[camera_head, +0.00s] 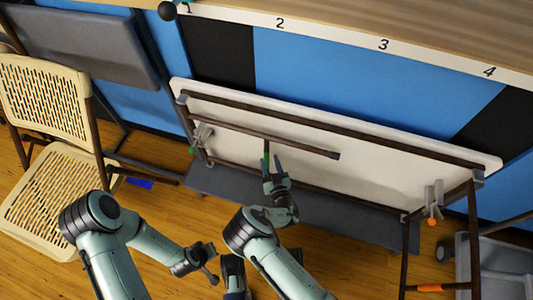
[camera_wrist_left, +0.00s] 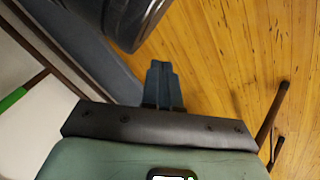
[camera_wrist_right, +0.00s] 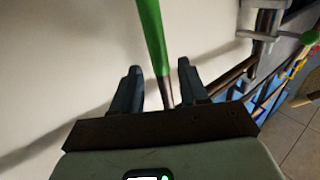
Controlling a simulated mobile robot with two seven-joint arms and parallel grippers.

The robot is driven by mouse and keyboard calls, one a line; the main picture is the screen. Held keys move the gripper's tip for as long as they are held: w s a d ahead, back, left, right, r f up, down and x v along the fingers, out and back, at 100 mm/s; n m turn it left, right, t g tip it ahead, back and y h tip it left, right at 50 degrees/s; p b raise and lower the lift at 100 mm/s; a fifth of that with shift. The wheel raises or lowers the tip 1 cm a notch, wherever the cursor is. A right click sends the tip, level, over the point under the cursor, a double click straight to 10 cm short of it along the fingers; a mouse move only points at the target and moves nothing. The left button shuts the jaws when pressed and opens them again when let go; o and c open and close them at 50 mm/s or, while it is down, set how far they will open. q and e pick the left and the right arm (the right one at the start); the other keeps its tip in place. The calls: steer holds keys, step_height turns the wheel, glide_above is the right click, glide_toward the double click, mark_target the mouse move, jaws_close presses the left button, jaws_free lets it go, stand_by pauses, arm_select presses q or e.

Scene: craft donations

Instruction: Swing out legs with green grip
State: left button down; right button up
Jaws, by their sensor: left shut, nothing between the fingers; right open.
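A folding table (camera_head: 360,165) stands on its edge with its pale underside facing me. Its left legs, dark bars, lie folded along the underside. Their green grip (camera_head: 266,157) is on a short crossbar near the middle; it also shows in the left wrist view (camera_wrist_left: 12,98). My right gripper (camera_head: 272,162) is open at the green grip. In the right wrist view the green grip (camera_wrist_right: 154,45) runs between the two spread fingers, apart from both. My left gripper (camera_head: 212,270) is shut and empty, low over the floor left of my right arm; its fingers (camera_wrist_left: 162,85) show together in its wrist view.
The table's right legs stand out toward me, with an orange grip (camera_head: 430,288) on their crossbar. An orange knob (camera_head: 432,222) is at their hinge and a green knob (camera_head: 192,151) at the left hinge. Beige chairs (camera_head: 50,100) stand left; a grey bin (camera_head: 495,265) stands right.

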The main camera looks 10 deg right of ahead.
mark_target(267, 155)
steer(key=w, duration=0.1)
steer(key=w+b, duration=0.1)
steer(key=w, duration=0.3)
steer(key=shift+a, duration=0.4)
arm_select(q)
steer(key=shift+g, duration=0.7)
steer(key=s+f, duration=0.3)
steer(key=shift+s+a+f, duration=0.1)
steer(key=shift+s+a, duration=0.15)
steer(key=shift+s, duration=0.05)
arm_select(e)
jaws_close()
